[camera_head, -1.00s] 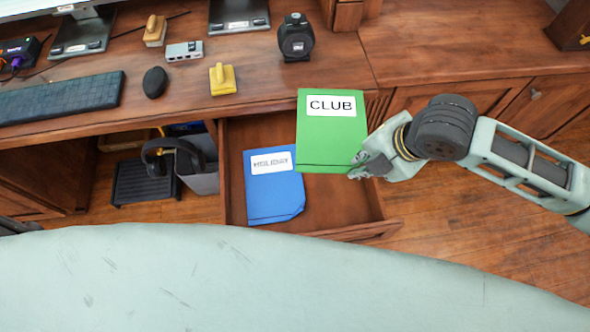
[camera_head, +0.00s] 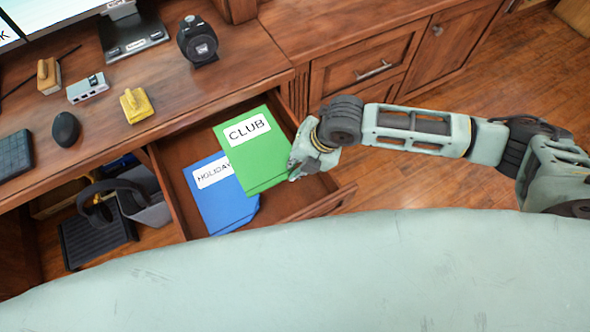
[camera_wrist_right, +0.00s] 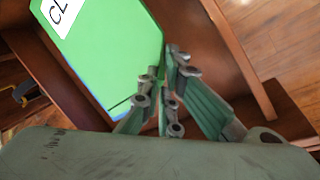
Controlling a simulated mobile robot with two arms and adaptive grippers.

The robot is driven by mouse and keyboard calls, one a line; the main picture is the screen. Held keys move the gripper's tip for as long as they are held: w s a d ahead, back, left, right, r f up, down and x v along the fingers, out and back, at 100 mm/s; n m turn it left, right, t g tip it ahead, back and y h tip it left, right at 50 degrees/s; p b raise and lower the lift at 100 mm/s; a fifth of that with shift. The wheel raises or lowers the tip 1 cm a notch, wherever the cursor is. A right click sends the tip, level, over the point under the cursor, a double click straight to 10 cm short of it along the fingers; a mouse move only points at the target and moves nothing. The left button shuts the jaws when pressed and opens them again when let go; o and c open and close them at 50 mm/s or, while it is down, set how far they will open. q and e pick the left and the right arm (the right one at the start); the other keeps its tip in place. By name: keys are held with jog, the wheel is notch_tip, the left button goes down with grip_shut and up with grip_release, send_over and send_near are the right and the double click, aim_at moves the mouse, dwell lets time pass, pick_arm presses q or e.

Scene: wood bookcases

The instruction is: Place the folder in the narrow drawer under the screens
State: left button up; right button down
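A green folder labelled CLUB (camera_head: 258,160) is over the open drawer (camera_head: 295,208). It overlaps the blue folder labelled HOLIDAY (camera_head: 222,205), which lies in the drawer. I cannot tell whether the green folder touches the blue one or the drawer floor. My right gripper (camera_head: 296,168) is shut on the green folder's right lower edge. In the right wrist view, the gripper's fingers (camera_wrist_right: 166,85) meet at the corner of the green folder (camera_wrist_right: 105,50). My left gripper is not in view.
The desk top above the drawer holds a mouse (camera_head: 66,129), a yellow block (camera_head: 136,105), a small hub (camera_head: 88,89) and a black round device (camera_head: 198,41). Headphones (camera_head: 110,200) are in the open space left of the drawer. A closed cabinet (camera_head: 365,70) is to the right.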

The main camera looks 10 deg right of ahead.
jog(key=shift+f, duration=2.45)
jog(key=shift+f, duration=0.2)
jog(key=c, duration=2)
grip_release()
jog(key=shift+r, duration=0.25)
jog(key=v, duration=1.2)
